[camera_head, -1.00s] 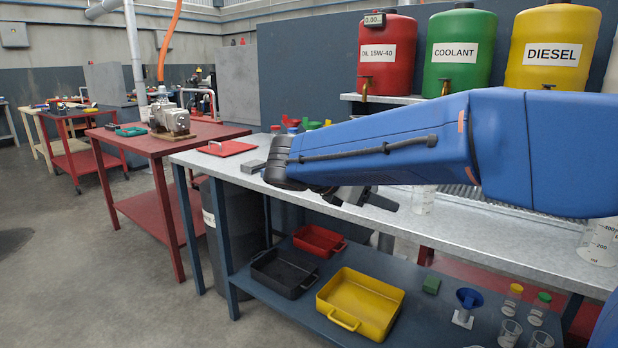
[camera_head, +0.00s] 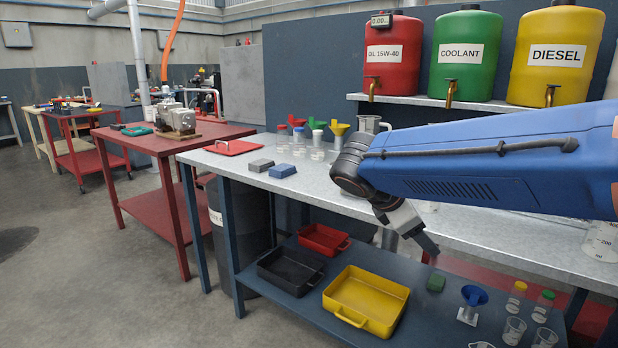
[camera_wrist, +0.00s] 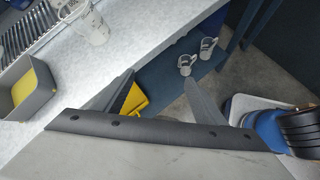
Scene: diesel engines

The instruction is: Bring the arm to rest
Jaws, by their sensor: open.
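My arm's blue link (camera_head: 490,165) reaches in from the right over the metal workbench (camera_head: 465,222). My gripper (camera_head: 432,250) hangs from the dark wrist and points down and to the right, at the bench's front edge. In the wrist view my gripper (camera_wrist: 158,78) has its two fingers spread wide apart with nothing held between them. Beyond the fingers are the bench edge, the lower shelf and the floor.
A yellow tray (camera_head: 348,322), a black tray (camera_head: 272,282) and a red tray (camera_head: 323,232) stand on the lower shelf (camera_head: 400,330). Funnels, a blue block (camera_head: 282,171) and a grey block (camera_head: 261,165) are on the bench. A clear beaker (camera_wrist: 95,28) shows in the wrist view.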

